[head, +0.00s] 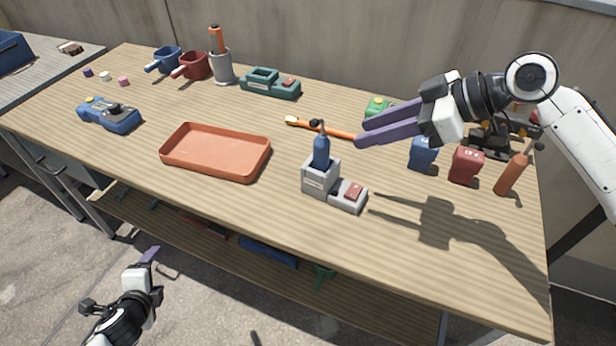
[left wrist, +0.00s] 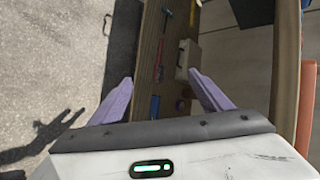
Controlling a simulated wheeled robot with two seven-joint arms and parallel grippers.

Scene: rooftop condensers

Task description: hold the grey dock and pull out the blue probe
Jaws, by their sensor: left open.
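The grey dock (head: 318,181) stands on the bench near its front edge, with a low part carrying a red button to its right. The blue probe (head: 321,150) stands upright in the dock, its lower end hidden inside; a dark piece shows at its top. My right gripper (head: 360,135) is open and empty, its purple fingers pointing left, just right of the probe's top in the picture and apart from it. My left gripper (head: 152,256) is low, in front of the bench edge, far from the dock. In the left wrist view its fingers (left wrist: 165,95) are spread and empty.
An orange tray (head: 215,176) lies left of the dock. An orange-handled brush (head: 325,128) lies behind it. Blue (head: 423,154) and red (head: 466,164) blocks and an orange bottle (head: 511,175) stand to the right. A teal dock (head: 270,86) is at the back. The front right bench top is clear.

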